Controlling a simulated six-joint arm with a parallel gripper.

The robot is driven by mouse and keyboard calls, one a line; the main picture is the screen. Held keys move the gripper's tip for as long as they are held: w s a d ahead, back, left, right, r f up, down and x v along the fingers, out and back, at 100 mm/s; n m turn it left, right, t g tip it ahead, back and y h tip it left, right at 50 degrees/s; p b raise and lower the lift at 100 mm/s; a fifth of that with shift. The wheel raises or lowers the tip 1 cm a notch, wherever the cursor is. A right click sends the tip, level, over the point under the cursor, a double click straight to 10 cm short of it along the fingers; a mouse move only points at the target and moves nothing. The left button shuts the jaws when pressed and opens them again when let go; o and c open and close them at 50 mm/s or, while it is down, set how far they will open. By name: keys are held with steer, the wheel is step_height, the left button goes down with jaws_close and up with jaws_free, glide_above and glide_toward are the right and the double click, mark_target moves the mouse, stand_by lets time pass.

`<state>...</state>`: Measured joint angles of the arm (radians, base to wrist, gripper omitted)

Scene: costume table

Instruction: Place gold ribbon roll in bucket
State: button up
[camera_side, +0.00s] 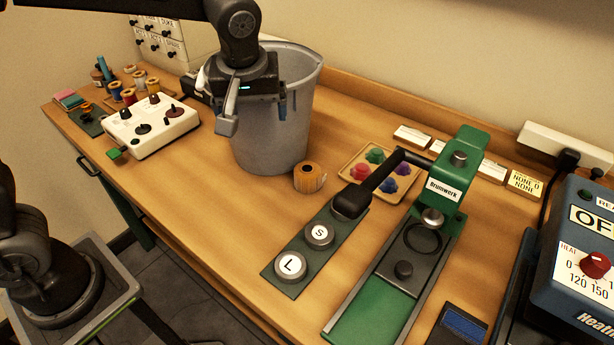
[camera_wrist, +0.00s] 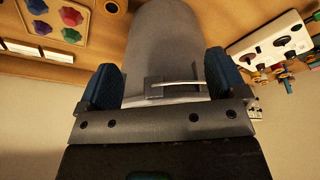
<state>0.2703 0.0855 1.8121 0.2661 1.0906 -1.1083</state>
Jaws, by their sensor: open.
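The gold ribbon roll (camera_side: 309,178) stands on the wooden table just in front of the grey bucket (camera_side: 270,148), at its lower right in the side view. It is outside the bucket. Part of the roll (camera_wrist: 113,6) shows at the top edge of the wrist view. My gripper (camera_side: 255,115) is open, with nothing seen between its fingers. It is high up, overlapping the upper left of the bucket in the side view, well above the roll. In the wrist view the bucket (camera_wrist: 165,38) fills the space beyond my fingers (camera_wrist: 160,78). The bucket's inner floor is hidden.
A tray of coloured pieces (camera_side: 352,176) and a green press (camera_side: 425,225) with a long handle stand right of the roll. A white control box (camera_side: 150,125) and thread spools (camera_side: 130,97) are left of the bucket.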

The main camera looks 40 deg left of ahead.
mark_target(307, 169)
steer(key=w+d+f+n+y, duration=0.2)
steer(key=w+d+f+n, duration=0.3)
steer(key=w+d+f, duration=0.3)
steer(key=shift+g, duration=0.5)
steer(key=x, duration=1.3)
steer(key=shift+a+f, duration=0.1)
steer(key=shift+f, duration=0.05)
steer(key=shift+c, duration=0.3)
steer(key=c, duration=1)
steer(key=shift+c, duration=0.2)
